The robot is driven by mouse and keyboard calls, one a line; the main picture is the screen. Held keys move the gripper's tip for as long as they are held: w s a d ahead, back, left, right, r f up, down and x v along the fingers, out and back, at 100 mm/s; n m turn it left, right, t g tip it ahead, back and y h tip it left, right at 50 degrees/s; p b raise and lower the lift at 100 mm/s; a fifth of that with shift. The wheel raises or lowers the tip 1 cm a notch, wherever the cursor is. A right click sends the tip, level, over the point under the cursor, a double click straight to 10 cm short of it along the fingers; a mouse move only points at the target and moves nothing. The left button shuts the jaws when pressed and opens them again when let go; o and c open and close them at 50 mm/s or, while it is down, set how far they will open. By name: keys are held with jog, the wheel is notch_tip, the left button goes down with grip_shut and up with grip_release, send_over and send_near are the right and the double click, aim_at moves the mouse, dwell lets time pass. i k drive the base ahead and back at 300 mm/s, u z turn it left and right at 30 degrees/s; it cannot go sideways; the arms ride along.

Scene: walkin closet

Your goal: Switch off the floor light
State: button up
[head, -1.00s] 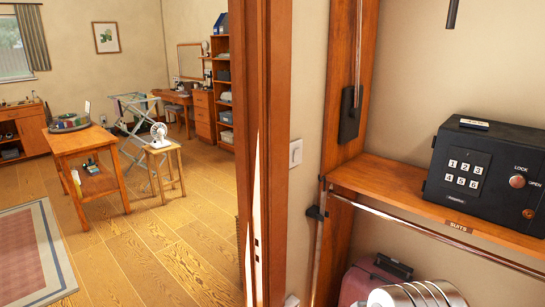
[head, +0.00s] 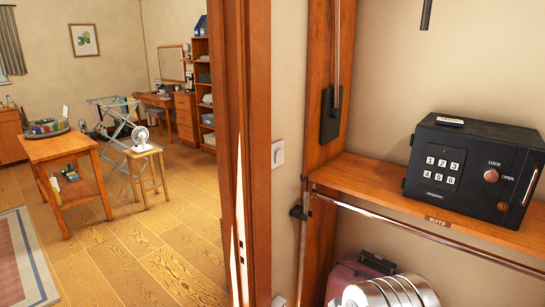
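No floor light can be made out in this view. A white wall switch (head: 278,153) is on the narrow beige wall just right of the wooden door frame. A second small white plate (head: 279,300) shows low on the same wall, cut by the bottom edge; I cannot tell whether it is a switch or a socket. My gripper is not in view.
The door frame (head: 257,130) parts the room from the closet. A black safe (head: 470,168) stands on a wooden shelf (head: 370,178) above a metal rail. A reddish suitcase (head: 345,277) and a silver ribbed object (head: 392,293) are below. Left, a table (head: 55,147) and stool (head: 143,153) flank open floor.

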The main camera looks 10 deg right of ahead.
aim_at(278, 152)
jog(key=u, duration=0.4)
jog(key=i, duration=1.35)
jog(key=z, duration=0.55)
